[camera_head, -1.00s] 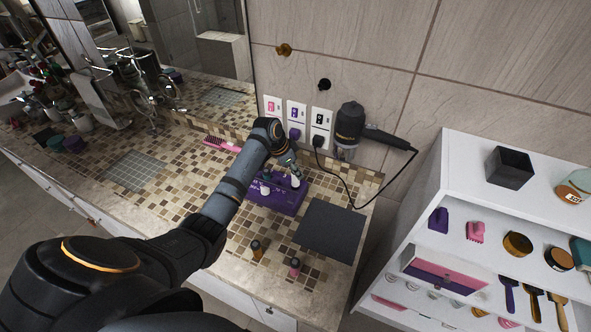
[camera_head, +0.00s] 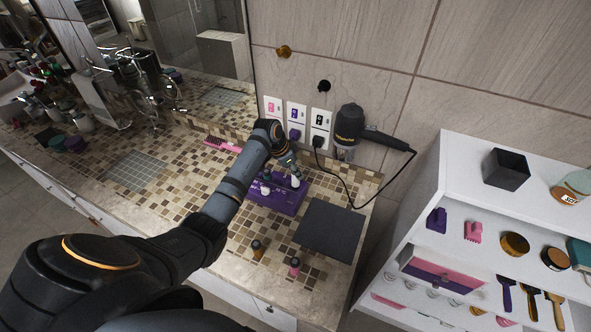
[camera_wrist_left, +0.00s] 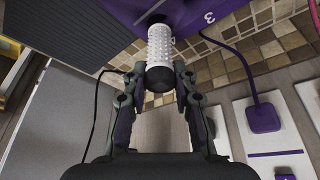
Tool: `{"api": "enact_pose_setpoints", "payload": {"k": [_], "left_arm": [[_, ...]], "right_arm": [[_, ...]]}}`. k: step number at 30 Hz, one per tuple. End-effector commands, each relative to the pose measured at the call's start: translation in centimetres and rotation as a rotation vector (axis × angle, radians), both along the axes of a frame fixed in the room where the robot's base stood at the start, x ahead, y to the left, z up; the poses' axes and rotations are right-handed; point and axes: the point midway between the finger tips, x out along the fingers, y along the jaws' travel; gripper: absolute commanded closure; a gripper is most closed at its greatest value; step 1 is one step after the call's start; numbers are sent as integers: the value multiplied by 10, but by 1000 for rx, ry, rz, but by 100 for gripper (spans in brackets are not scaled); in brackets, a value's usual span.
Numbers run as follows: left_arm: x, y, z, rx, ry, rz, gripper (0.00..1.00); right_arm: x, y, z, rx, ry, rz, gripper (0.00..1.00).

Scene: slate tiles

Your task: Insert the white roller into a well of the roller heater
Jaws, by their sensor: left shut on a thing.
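The purple roller heater (camera_head: 287,207) stands on the tiled counter, and part of its purple body (camera_wrist_left: 203,11) fills the top of the left wrist view. My left gripper (camera_wrist_left: 159,82) is shut on the white roller (camera_wrist_left: 160,48), with one finger on each side of its near end. The roller's far end points at the heater's top; I cannot tell how far it is in a well. In the head view, the white roller (camera_head: 295,182) shows below my left gripper (camera_head: 289,164), over the heater's right part. My right gripper is not in view.
A dark square mat (camera_head: 330,232) lies right of the heater. A pink brush (camera_head: 222,144) lies at the back left.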

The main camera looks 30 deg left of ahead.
Motion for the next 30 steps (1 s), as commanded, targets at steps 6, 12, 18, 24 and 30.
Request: {"api": "enact_pose_setpoints", "payload": {"k": [6, 12, 18, 24, 30], "left_arm": [[0, 0, 0, 0, 0, 0, 100], [0, 0, 0, 0, 0, 0, 100], [0, 0, 1, 0, 1, 0, 100], [0, 0, -1, 0, 1, 0, 100], [0, 0, -2, 0, 1, 0, 100]], "right_arm": [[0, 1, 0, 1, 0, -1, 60], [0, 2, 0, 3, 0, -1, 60], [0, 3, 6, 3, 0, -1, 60], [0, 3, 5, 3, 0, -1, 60], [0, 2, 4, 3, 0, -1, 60]]}}
